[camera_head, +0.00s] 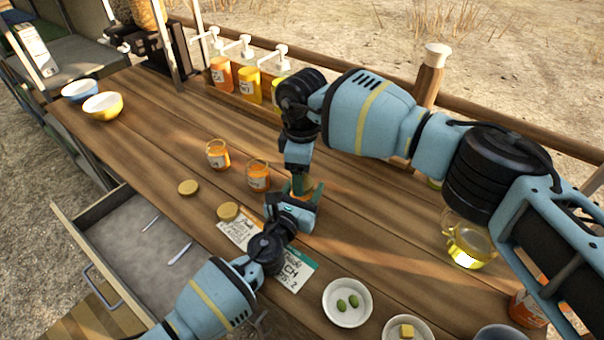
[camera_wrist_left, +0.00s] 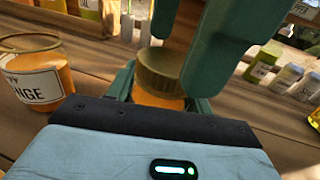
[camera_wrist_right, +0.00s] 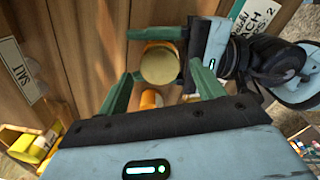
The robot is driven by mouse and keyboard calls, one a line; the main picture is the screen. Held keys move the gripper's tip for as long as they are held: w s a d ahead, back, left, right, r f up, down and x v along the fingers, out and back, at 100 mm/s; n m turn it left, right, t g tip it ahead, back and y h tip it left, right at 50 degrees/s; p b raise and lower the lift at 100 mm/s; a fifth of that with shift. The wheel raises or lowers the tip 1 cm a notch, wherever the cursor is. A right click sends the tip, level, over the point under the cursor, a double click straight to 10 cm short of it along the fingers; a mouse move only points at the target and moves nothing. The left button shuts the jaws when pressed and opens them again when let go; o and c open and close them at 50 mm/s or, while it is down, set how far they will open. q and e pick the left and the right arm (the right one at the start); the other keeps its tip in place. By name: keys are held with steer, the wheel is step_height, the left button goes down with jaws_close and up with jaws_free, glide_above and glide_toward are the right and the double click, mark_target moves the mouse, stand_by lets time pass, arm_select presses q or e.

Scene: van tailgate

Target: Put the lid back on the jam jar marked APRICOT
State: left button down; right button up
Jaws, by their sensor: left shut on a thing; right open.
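A jam jar of orange jam (camera_wrist_left: 157,97) stands on the table, with my left gripper (camera_head: 302,188) shut around its body. Its label is hidden, so I cannot read its name. A gold lid (camera_wrist_right: 160,65) sits on its top, and the lid also shows in the left wrist view (camera_wrist_left: 160,68). My right gripper (camera_wrist_right: 161,85) comes down from above, open, its fingers on either side of the lid with gaps. Two open jars (camera_head: 218,155) (camera_head: 258,176) stand to the left; the left wrist view shows one marked ORANGE (camera_wrist_left: 38,82).
Two loose gold lids (camera_head: 188,187) (camera_head: 228,211) lie on the table. Printed cards (camera_head: 293,272) lie near my left arm. An open drawer (camera_head: 130,240) is at left; bowls (camera_head: 347,303) are in front. Pump bottles (camera_head: 248,85) stand behind. The table's left-middle is mostly clear.

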step_height(320, 180, up, 3)
steer(key=shift+r, duration=0.15)
steer(key=shift+c, duration=0.4)
